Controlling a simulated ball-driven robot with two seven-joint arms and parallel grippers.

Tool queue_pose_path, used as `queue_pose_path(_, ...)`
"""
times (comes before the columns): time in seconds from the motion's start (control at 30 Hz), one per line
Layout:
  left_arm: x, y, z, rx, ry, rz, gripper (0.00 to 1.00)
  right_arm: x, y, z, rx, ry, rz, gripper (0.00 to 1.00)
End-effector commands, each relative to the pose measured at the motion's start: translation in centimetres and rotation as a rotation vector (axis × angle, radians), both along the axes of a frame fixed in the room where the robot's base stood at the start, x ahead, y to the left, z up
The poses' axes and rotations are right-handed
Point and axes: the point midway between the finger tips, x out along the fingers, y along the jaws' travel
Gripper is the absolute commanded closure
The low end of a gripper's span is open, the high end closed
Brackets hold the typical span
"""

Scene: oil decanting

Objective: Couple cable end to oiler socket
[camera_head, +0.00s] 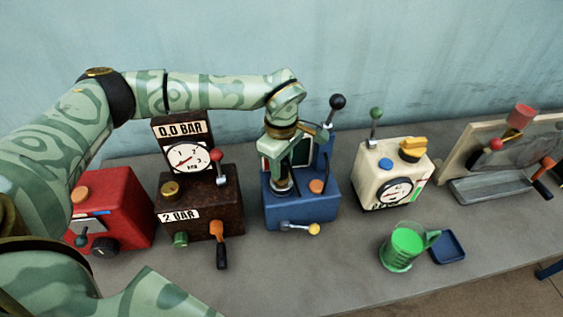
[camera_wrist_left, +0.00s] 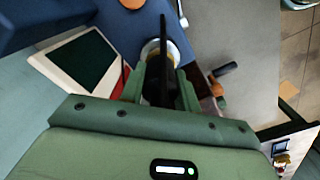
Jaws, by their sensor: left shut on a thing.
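My left gripper (camera_head: 283,176) points down over the top of the blue machine (camera_head: 318,209), on its left part. In the left wrist view the gripper (camera_wrist_left: 162,82) is shut on a long, thin dark piece (camera_wrist_left: 163,45), which looks like the cable end. A round, pale-rimmed fitting (camera_wrist_left: 149,48) on the blue top lies right at the fingertips, partly covered by the dark piece. I cannot tell whether the piece sits in it or just above it. I cannot tell for sure which fitting is the oiler socket. My right gripper is not in view.
Left stand a brown gauge box (camera_head: 204,198) and a red box (camera_head: 125,213). Right are a cream gauge box (camera_head: 377,168), a green-filled mug (camera_head: 402,249) and a blue tray (camera_head: 448,247). An orange button (camera_head: 317,186) and black-knobbed lever (camera_head: 337,103) stand close to the gripper.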

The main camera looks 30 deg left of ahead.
Motion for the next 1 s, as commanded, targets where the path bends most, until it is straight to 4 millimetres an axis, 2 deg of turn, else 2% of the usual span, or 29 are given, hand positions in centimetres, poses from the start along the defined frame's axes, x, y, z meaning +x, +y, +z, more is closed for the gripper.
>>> queue_pose_path(1.0,0.01,0.0,-0.22,0.0,0.0,0.0,0.92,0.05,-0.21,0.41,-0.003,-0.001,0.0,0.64)
